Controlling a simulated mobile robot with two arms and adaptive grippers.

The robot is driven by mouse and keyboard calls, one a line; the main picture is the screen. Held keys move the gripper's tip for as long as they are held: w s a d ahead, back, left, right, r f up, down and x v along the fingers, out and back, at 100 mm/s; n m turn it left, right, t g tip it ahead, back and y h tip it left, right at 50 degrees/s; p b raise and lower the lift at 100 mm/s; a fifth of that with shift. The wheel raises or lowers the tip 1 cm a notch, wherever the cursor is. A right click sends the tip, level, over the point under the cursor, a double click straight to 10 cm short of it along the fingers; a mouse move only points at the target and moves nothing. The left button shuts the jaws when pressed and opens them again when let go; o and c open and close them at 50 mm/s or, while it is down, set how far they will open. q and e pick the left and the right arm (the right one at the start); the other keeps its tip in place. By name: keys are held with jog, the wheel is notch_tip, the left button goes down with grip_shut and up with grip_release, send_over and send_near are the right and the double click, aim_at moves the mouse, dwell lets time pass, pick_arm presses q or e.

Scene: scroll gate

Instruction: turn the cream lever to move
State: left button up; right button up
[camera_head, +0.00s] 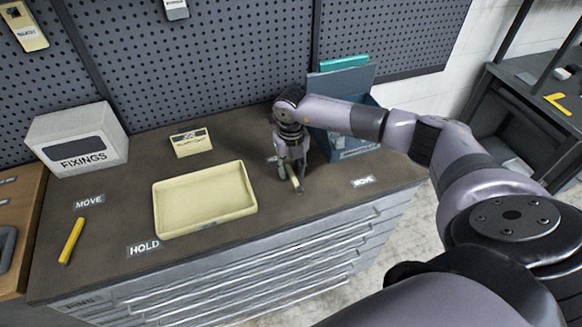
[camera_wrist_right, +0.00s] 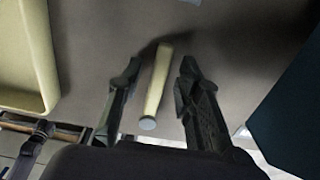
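The cream lever (camera_head: 296,183) is a short bar at the right part of the worktop, with a grey end. My right gripper (camera_head: 289,168) comes down over it from above. In the right wrist view, the cream lever (camera_wrist_right: 158,82) lies between the two dark fingers of the right gripper (camera_wrist_right: 160,68). The fingers are apart, with gaps showing on both sides of the lever. A small white label (camera_head: 362,181), which seems to read MOVE, lies to the right of the lever. My left gripper is not in view.
A cream tray (camera_head: 161,213) lies left of the lever, and a small cream sign block (camera_head: 190,142) stands behind it. A blue bin (camera_head: 352,143) stands close behind my right gripper. A yellow bar (camera_head: 71,241), MOVE label (camera_head: 89,201), HOLD label (camera_head: 143,248) and FIXINGS box (camera_head: 78,140) are at left.

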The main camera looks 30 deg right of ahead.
grip_shut()
dwell(0.7)
